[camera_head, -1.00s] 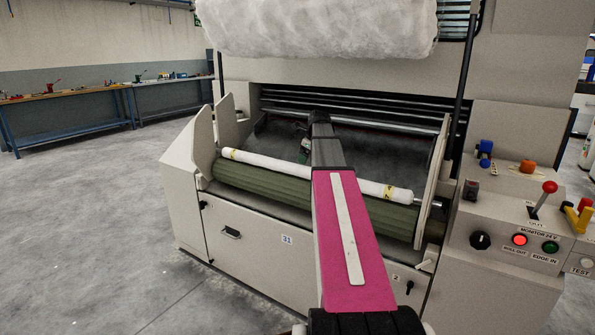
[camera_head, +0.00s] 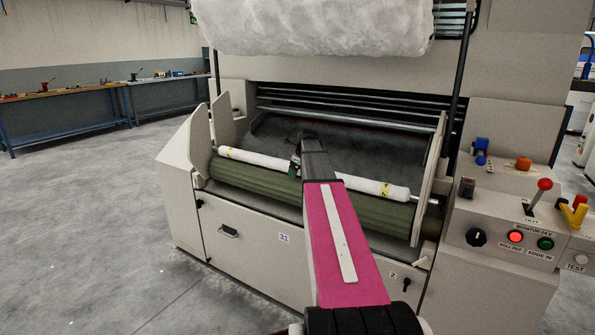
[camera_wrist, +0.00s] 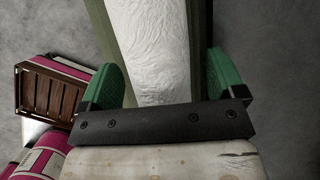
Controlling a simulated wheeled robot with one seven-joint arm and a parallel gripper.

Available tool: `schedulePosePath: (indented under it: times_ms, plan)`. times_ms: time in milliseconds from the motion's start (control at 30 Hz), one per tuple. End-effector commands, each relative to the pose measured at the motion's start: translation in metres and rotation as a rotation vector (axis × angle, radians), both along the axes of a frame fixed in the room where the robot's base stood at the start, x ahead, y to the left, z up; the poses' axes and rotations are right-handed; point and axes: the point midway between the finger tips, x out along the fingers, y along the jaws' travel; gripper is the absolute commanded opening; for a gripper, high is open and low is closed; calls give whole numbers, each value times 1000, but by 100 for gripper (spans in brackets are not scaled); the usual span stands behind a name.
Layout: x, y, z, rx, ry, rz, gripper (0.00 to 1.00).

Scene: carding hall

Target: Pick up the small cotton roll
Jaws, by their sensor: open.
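The small cotton roll (camera_head: 260,160) is a thin white roll with yellow marks near its ends. It lies along the green ribbed roller (camera_head: 250,180) at the front of the machine, and my forearm hides part of it in the head view. In the wrist view the white roll (camera_wrist: 155,45) runs between the two green fingers of my gripper (camera_wrist: 163,85). The gripper is open, with a finger on each side of the roll. I cannot tell whether the fingers touch it. In the head view the gripper (camera_head: 294,165) is mostly hidden behind my arm.
A large cotton roll (camera_head: 315,25) hangs above. Upright side plates (camera_head: 197,137) flank the roller, with another plate (camera_head: 432,180) at right. A control panel (camera_head: 505,240) with a red lever stands at right. Workbenches (camera_head: 65,97) line the back left; the left floor is clear.

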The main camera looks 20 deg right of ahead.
Motion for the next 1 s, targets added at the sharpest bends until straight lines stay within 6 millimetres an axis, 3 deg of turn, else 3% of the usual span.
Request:
schedulePosePath:
  times_ms: [233,500,800,1000]
  plan:
    - [1,0,-3,0,0,0,85]
    - [1,0,-2,0,0,0,0]
    - [1,0,1,0,-3,0,0]
    - [1,0,18,0,-3,0,0]
